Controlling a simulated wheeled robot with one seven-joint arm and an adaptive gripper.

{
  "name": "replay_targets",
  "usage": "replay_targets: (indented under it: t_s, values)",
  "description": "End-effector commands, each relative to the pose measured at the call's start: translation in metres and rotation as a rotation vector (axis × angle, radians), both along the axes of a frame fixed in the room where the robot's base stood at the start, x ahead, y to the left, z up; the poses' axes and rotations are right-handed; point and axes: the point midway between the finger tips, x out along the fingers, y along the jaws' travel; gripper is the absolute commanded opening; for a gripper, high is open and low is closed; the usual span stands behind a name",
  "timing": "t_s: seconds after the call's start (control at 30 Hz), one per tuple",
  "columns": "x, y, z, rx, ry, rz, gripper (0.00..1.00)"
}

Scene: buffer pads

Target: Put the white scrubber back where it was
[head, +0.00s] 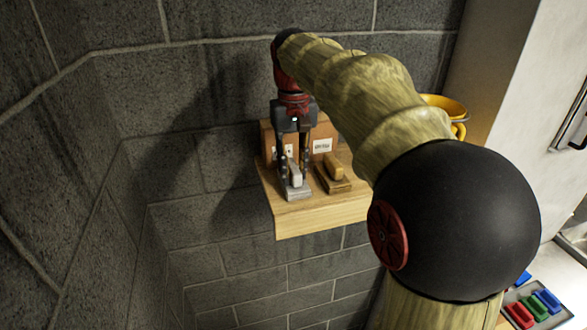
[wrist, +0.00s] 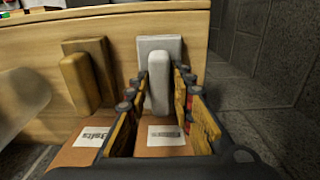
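The white scrubber (head: 295,181) stands on the left part of a small wooden wall shelf (head: 320,212), its pale grey base flat on the shelf near the front edge. In the wrist view its upright white handle (wrist: 159,88) and base (wrist: 160,46) show clearly. My gripper (head: 293,172) points down over it, with one finger on each side of the handle. In the wrist view my gripper (wrist: 159,84) looks open, with a small gap between fingertips and handle on both sides. Whether a finger touches it lower down is hidden.
A brown scrubber (head: 334,171) stands just right of the white one. Cardboard with white labels (head: 322,146) stands at the shelf's back against the grey block wall. A yellow cup (head: 447,106) is behind my arm. Red, green and blue trays (head: 534,306) lie low at right.

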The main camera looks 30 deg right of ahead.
Motion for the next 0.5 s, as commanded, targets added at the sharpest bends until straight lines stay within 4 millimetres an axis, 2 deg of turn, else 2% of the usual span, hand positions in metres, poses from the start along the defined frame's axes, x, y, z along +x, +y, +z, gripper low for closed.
replay_targets:
  t_s: [0.17,0.5]
  values:
    - [0.0,0.0001,-0.0001,0.0,0.001,0.0,0.36]
    - [0.0001,0.0,0.0031,0.0,0.0,0.0,0.36]
